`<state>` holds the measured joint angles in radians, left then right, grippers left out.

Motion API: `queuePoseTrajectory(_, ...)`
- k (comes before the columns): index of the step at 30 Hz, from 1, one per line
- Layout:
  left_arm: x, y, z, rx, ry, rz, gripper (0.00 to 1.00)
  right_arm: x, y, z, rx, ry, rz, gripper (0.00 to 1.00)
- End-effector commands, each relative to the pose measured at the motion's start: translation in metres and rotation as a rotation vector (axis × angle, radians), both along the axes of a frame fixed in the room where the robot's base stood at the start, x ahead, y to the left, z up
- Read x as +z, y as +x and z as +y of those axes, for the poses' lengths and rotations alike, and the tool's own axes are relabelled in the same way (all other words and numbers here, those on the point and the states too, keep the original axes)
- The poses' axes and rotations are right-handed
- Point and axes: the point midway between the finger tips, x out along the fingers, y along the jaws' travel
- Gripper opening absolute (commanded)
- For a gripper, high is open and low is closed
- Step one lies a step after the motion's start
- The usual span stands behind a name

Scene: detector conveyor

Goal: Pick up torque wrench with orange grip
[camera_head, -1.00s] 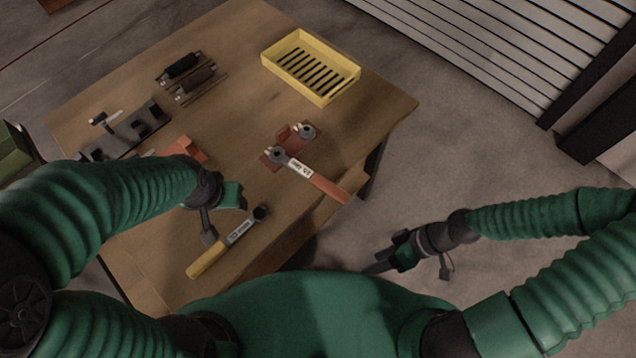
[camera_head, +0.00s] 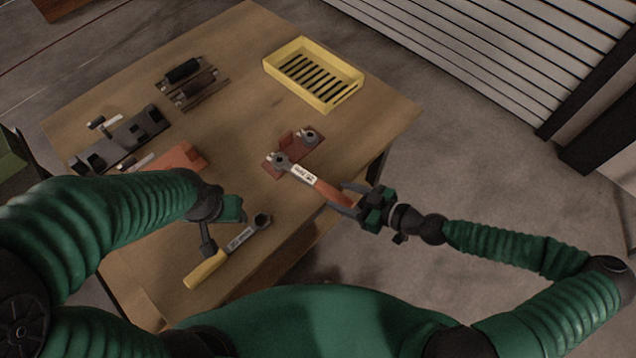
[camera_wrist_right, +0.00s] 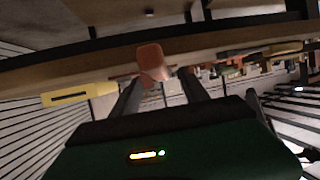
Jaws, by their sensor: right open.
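The torque wrench with the orange grip (camera_head: 334,193) lies with its head on a reddish fixture plate (camera_head: 309,149) near the table's right edge. Its handle points toward the lower right, over the edge. My right gripper (camera_head: 347,197) is open at the end of the orange grip, its fingers on either side of it in the head view. In the right wrist view the grip's end (camera_wrist_right: 152,62) shows ahead, between and beyond the fingertips. My left gripper (camera_head: 207,245) is above the table beside a yellow-handled wrench (camera_head: 207,268); its jaw state is unclear.
A yellow slotted tray (camera_head: 337,95) stands at the table's back right. Black rollers (camera_head: 185,72), a dark fixture (camera_head: 122,143) and an orange-red block (camera_head: 186,157) lie on the left half. The wooden table (camera_head: 235,120) is bare around its middle.

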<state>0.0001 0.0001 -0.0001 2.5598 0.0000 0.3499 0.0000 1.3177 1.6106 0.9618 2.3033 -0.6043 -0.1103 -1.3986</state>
Motion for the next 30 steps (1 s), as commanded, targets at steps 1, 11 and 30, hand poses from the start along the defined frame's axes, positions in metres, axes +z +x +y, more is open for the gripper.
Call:
queuePoseTrajectory(1,0.003,0.000,0.000,0.000,0.000,0.000,0.52,0.000,0.003,0.005,0.002,0.000,0.001,0.53)
queuePoseTrajectory(11,0.011,0.000,0.000,0.000,0.000,0.000,0.52,-0.015,0.029,0.040,-0.001,0.002,0.002,0.53)
queuePoseTrajectory(30,0.011,0.000,0.000,0.000,0.000,0.000,0.52,-0.016,0.029,0.039,-0.001,0.001,0.002,0.00)
